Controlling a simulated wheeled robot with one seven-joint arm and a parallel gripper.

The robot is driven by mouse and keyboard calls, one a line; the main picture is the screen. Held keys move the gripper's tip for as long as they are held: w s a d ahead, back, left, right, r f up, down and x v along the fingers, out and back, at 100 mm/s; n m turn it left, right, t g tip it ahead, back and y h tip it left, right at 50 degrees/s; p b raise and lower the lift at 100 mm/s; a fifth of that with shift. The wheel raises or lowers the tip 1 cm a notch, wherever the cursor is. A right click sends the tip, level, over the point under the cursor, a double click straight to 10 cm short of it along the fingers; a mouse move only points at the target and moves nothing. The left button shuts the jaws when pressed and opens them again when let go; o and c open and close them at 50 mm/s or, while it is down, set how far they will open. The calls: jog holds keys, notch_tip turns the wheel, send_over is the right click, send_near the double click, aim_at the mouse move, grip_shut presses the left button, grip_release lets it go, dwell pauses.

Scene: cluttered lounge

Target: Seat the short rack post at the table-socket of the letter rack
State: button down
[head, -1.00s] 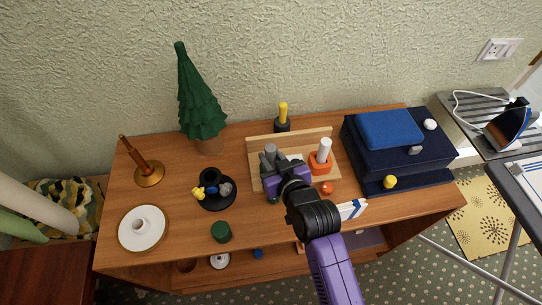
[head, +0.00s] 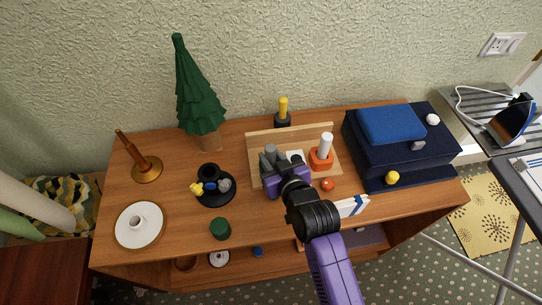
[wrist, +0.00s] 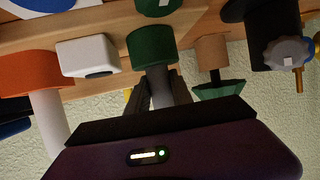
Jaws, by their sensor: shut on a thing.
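The wooden letter rack (head: 262,137) stands at the back middle of the table. An orange block (head: 318,166) with an upright white post (head: 325,146) is at its right side. A white block (wrist: 88,56) is beside it in the inverted wrist view. My gripper (wrist: 160,92) is shut on a grey post (wrist: 157,78), above the rack's left part in the head view (head: 272,165). A dark green cylinder (wrist: 152,46) is at the post's lower end. My gripper hides much of this area in the head view, so I cannot tell whether the post is seated.
A black dish (head: 218,198) with small items is left of the rack. A green cylinder (head: 220,229) stands in front, and a red ball (head: 327,184) lies to the right. A tree (head: 199,95) and navy box (head: 400,155) flank the rack. Bare tabletop (head: 180,190) shows left.

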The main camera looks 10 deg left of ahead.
jog(key=shift+f, duration=0.15)
jog(key=c, duration=1.1)
grip_release()
jog(key=shift+o, duration=0.2)
jog(key=shift+s, duration=0.1)
jog(key=v, duration=0.7)
jog(key=shift+s+d+r+b, duration=0.15)
jog(key=shift+s+r+b, duration=0.1)
jog(key=shift+b, duration=0.1)
